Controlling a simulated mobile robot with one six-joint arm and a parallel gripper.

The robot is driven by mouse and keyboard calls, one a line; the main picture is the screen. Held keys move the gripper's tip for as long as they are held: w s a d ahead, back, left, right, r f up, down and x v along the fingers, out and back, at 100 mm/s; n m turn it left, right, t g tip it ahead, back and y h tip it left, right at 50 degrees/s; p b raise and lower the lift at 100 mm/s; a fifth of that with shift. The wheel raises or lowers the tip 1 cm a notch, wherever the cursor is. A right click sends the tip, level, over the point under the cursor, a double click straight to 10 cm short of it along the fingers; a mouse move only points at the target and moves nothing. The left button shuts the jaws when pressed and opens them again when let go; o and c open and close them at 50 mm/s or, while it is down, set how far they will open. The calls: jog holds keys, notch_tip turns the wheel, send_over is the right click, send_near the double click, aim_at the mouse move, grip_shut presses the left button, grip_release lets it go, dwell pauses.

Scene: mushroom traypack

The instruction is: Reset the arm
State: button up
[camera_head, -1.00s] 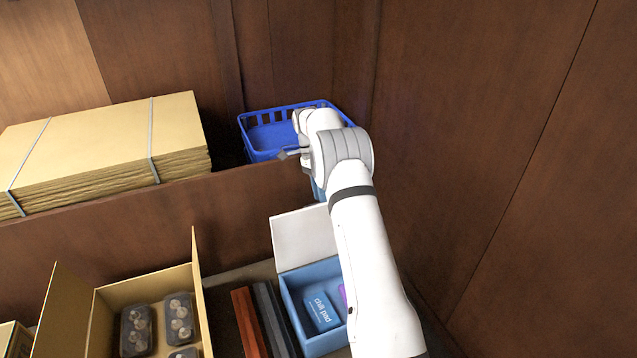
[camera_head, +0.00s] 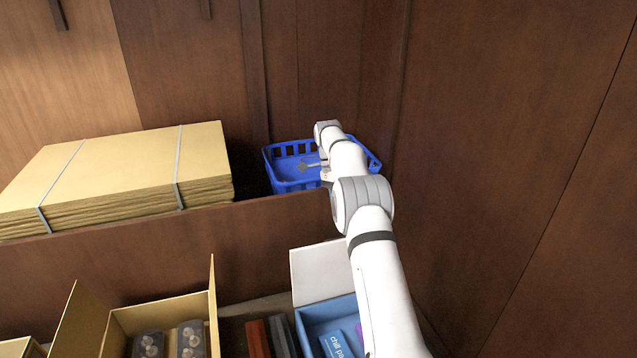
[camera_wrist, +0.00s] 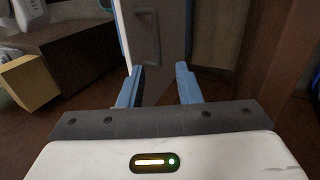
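My white arm (camera_head: 380,270) reaches up from the lower right in the head view, its far end over the blue basket (camera_head: 290,183). The gripper itself is mostly hidden there by the wrist. In the wrist view, my gripper (camera_wrist: 161,86) shows two blue fingertips standing well apart with nothing held between them. Behind the gap is a grey upright panel with a handle (camera_wrist: 147,42), out of reach as far as I can tell.
A strapped stack of flat cardboard (camera_head: 120,170) lies left of the basket. Below stand an open carton (camera_head: 140,313) with dark mushroom trays and an open blue box (camera_head: 318,312) with chill pads. A brown wall (camera_head: 520,160) closes the right side. A yellow box (camera_wrist: 28,82) shows in the wrist view.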

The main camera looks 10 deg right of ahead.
jog(key=s+a+r+n+t, duration=0.2)
jog(key=s+r+n, duration=0.2)
jog(key=s+r, duration=0.4)
jog(key=s+a+r+n+t, duration=0.2)
jog(key=s+r+n, duration=0.2)
jog(key=s+r, duration=0.4)
jog(key=s+a+f+n+t, duration=0.1)
jog(key=s+n, duration=0.3)
jog(key=s, duration=0.8)
jog(key=s+a+f+n+t, duration=0.1)
jog(key=s+f+n+t, duration=0.2)
jog(key=s, duration=1)
jog(key=shift+f+n+t+y, duration=0.3)
jog(key=shift+f+n+t, duration=0.1)
jog(key=shift+n, duration=0.4)
